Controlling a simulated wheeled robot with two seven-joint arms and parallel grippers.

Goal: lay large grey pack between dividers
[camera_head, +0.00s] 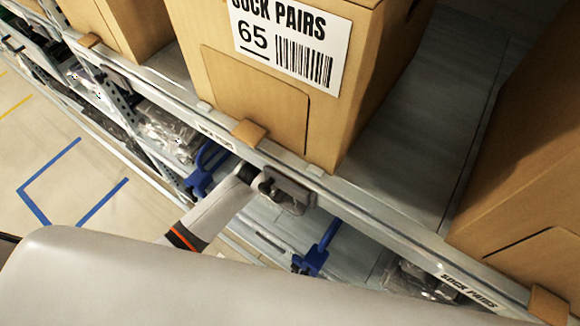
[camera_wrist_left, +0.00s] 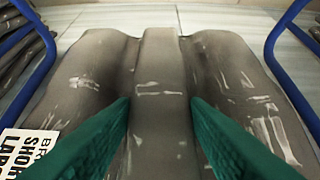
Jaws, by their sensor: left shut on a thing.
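The large grey pack (camera_wrist_left: 90,75) is a dark grey-brown bundle in clear, shiny plastic, with a white printed label (camera_wrist_left: 25,150) at its lower left. In the left wrist view my left gripper (camera_wrist_left: 160,100) has its green fingers shut on the pack's raised middle fold. Blue dividers stand at the left (camera_wrist_left: 48,50) and right (camera_wrist_left: 272,50), with the pack between them. I cannot tell whether it touches the shelf. In the head view my left wrist reaches under the shelf beam between two blue dividers (camera_head: 203,170) (camera_head: 317,252); fingertips and pack are hidden. My right gripper is out of view.
A cardboard box labelled "SOCK PAIRS 65" (camera_head: 270,125) stands on the shelf above, with another box (camera_head: 530,200) at right. The front beam (camera_head: 400,235) runs over my wrist. Clear-wrapped packs (camera_head: 165,130) lie left of the dividers; more dark packs (camera_wrist_left: 20,45) show at the wrist view's left.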

